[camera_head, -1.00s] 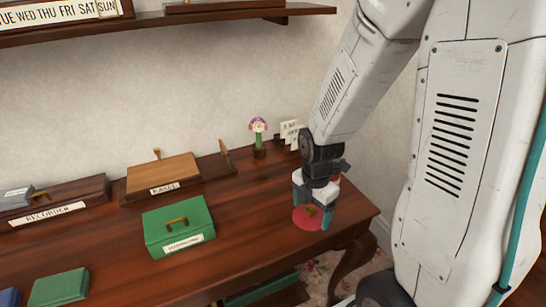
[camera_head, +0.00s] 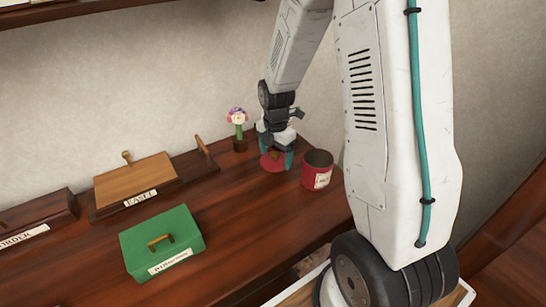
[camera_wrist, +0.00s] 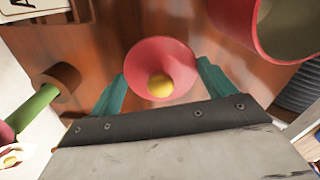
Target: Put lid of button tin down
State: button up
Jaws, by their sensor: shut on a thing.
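The lid (camera_head: 271,166) is a red disc with a yellow knob (camera_wrist: 160,87) on top. My gripper (camera_head: 275,157) points down at the back right of the desk, shut on the lid. In the wrist view, the teal fingers stand on either side of the lid (camera_wrist: 150,58). The lid is low over the desk top; I cannot tell whether it touches the wood. The button tin (camera_head: 317,175) is a red, open-topped can with a pale label, upright just right of the lid. Its rim also shows at the upper right of the wrist view (camera_wrist: 243,30).
A flower in a small brown pot (camera_head: 239,145) stands close left of my gripper. A green box (camera_head: 185,228) and a wooden easel tray (camera_head: 135,182) lie further left. The desk in front of the lid is clear. The wall is close behind.

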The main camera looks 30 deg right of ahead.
aim_at(274, 157)
jog(key=w, duration=0.1)
jog(key=w+d, duration=0.1)
jog(key=w, duration=0.1)
jog(key=shift+d+f, duration=0.15)
jog(key=shift+d, duration=0.05)
jog(key=shift+s+f, duration=0.1)
jog(key=shift+f, duration=1.65)
jog(key=shift+f, duration=0.15)
jog(key=o, duration=0.8)
jog(key=shift+o, duration=0.3)
